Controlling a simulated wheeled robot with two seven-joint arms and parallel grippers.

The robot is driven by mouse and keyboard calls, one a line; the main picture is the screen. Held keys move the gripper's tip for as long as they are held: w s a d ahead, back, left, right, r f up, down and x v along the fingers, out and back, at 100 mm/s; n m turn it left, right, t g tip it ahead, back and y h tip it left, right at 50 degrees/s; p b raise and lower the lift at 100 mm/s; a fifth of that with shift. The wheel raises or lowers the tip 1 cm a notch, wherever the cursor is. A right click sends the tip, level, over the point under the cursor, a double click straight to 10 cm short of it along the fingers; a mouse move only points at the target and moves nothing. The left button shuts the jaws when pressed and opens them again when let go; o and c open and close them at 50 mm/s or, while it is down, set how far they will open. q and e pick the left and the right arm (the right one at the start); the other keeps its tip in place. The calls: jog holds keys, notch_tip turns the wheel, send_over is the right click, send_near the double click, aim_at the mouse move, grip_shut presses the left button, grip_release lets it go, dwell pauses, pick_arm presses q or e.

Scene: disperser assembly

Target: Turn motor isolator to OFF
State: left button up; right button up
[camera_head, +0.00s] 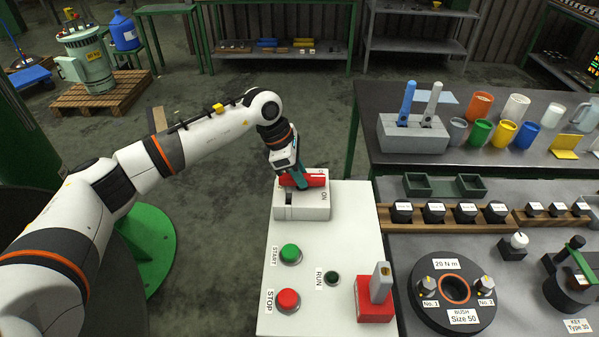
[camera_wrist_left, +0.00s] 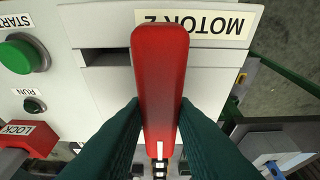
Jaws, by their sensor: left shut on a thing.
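The motor isolator is a light grey box (camera_head: 302,212) at the far end of the white control panel (camera_head: 340,260). It has a red handle (camera_head: 315,181) on top and a label reading ON beside it. My left gripper (camera_head: 292,180) is at the handle, its green fingers closed on it. In the left wrist view the red handle (camera_wrist_left: 160,75) sits between both green fingers, in front of a MOTOR 2 label (camera_wrist_left: 195,24). The fingers hide part of the box. My right gripper is not in view.
The panel carries a green START button (camera_head: 290,254), a red STOP button (camera_head: 288,299), a small RUN lamp (camera_head: 332,278) and a red lock block (camera_head: 375,305). To the right is a workbench (camera_head: 400,250) with cups and tooling. Floor behind the panel is clear.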

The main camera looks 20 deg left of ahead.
pick_arm(q)
jog(key=n+b, duration=0.1)
jog(key=n, duration=0.1)
jog(key=n+t+b, duration=0.1)
jog(key=n+b, duration=0.1)
jog(key=shift+f+t+y, duration=0.15)
jog(key=shift+t+y, duration=0.15)
jog(key=n+b, duration=0.2)
jog(key=n+t+y+b, duration=0.1)
jog(key=n+b, duration=0.1)
jog(key=n, duration=0.1)
jog(key=shift+s+d+n+y, duration=0.15)
jog(key=shift+d+n+y, duration=0.05)
jog(key=shift+n+y, duration=0.1)
jog(key=n+y+b, duration=0.1)
jog(key=n+b, duration=0.3)
jog(key=shift+d+n+t+y, duration=0.1)
jog(key=shift+n+t+y, duration=0.2)
jog(key=shift+t+y, duration=0.1)
jog(key=shift+r+n+y+b, duration=0.2)
jog(key=shift+n+y+b, duration=0.5)
jog(key=shift+n+b, duration=0.85)
jog(key=shift+n, duration=0.45)
jog(key=o, duration=1)
